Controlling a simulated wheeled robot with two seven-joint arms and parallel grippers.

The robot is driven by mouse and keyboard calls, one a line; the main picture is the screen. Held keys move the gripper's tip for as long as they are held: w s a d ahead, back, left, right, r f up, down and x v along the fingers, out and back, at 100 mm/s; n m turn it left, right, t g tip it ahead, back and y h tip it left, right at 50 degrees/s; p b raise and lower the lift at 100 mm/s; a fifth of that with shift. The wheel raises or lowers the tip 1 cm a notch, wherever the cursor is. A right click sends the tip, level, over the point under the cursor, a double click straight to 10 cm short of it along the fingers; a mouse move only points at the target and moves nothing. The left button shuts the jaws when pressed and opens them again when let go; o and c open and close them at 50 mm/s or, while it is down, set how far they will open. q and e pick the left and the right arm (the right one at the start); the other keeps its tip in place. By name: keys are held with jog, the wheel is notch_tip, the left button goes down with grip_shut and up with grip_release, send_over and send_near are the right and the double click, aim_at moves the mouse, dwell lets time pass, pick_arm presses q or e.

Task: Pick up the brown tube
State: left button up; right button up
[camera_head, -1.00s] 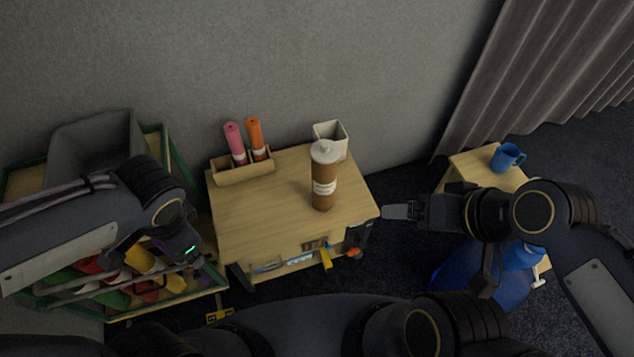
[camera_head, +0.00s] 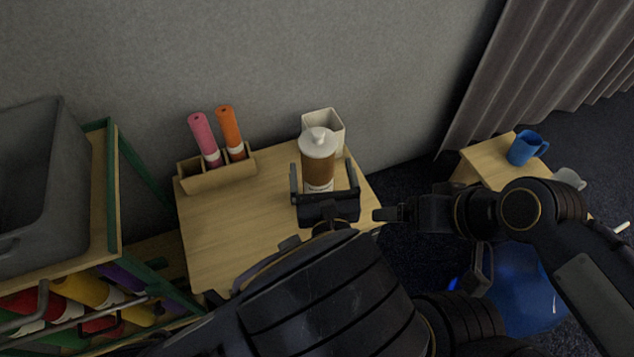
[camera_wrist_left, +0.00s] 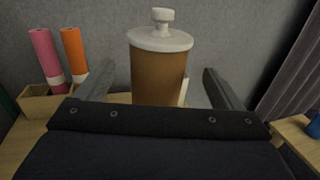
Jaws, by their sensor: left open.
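The brown tube (camera_head: 319,168) stands upright on the small wooden table (camera_head: 222,232), with a white lid and a pale label. In the left wrist view the tube (camera_wrist_left: 158,78) rises between the fingers, its lower part hidden by the gripper body. My left gripper (camera_head: 325,182) is open, with one finger on each side of the tube. In the left wrist view a gap shows between the tube and each finger of the left gripper (camera_wrist_left: 156,82). My right gripper (camera_head: 380,214) is right of the table edge, pointing left, with its fingers seemingly together and nothing visible in them.
A wooden holder (camera_head: 218,172) with a pink tube (camera_head: 204,138) and an orange tube (camera_head: 230,132) stands at the table's back left. A white square container (camera_head: 325,122) is just behind the brown tube. A blue mug (camera_head: 525,147) sits on a side table at right.

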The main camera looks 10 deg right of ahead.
pick_arm(q)
jog(key=w, duration=0.1)
jog(key=w+b, duration=0.1)
jog(key=w, duration=0.1)
jog(key=w+f, duration=0.1)
jog(key=shift+w+d, duration=0.1)
jog(key=shift+w, duration=0.3)
jog(key=shift+w+r, duration=0.15)
jog(key=shift+w, duration=0.25)
jog(key=c, duration=1.5)
